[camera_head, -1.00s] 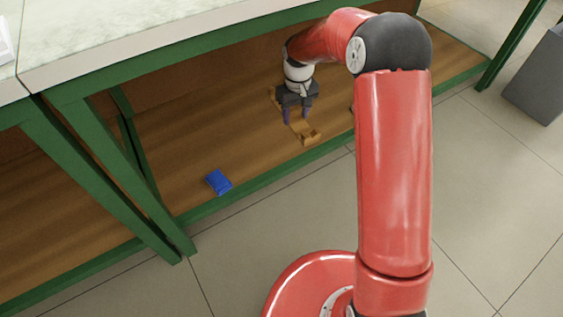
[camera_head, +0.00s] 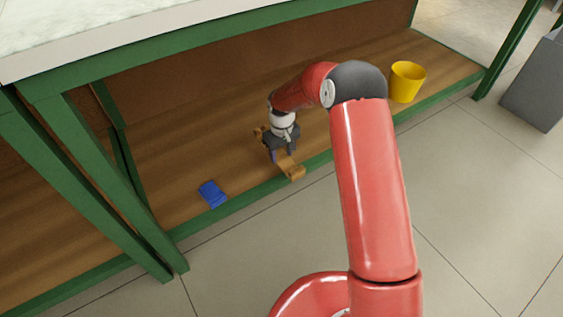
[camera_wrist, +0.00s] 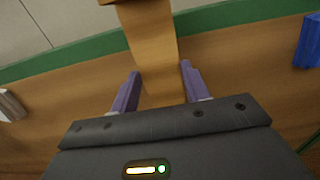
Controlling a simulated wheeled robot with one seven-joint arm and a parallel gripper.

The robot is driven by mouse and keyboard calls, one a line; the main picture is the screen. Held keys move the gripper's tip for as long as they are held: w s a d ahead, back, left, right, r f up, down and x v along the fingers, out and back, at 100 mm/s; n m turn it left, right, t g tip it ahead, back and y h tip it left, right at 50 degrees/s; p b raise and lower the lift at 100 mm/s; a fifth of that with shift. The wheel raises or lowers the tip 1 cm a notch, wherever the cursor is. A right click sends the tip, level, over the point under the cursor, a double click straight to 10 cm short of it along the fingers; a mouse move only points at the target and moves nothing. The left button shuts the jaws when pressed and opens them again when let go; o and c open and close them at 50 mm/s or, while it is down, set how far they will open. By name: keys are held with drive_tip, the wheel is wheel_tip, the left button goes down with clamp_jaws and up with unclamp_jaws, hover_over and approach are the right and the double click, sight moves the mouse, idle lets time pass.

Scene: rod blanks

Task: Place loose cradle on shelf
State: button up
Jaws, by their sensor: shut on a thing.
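The loose cradle (camera_head: 290,170) is a narrow light-brown wooden piece with raised ends. It lies over the brown lower shelf (camera_head: 240,160), near its front edge. My gripper (camera_head: 281,154) points down at the cradle's middle and is shut on it. In the wrist view, the purple fingers (camera_wrist: 159,88) stand on either side of the cradle's bar (camera_wrist: 150,50), which runs up past the green edge. I cannot tell whether the cradle touches the shelf.
A blue packet (camera_head: 212,194) lies on the shelf to the left. A yellow bucket (camera_head: 407,82) stands on the shelf to the right. Green legs (camera_head: 95,180) and the worktop (camera_head: 150,35) frame the shelf. A grey box (camera_head: 535,90) stands on the floor at right.

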sight(282, 157)
drive_tip(key=shift+f+b, duration=0.35)
drive_tip(key=shift+f, duration=1.8)
drive_tip(key=shift+f, duration=0.1)
drive_tip(key=o, duration=1)
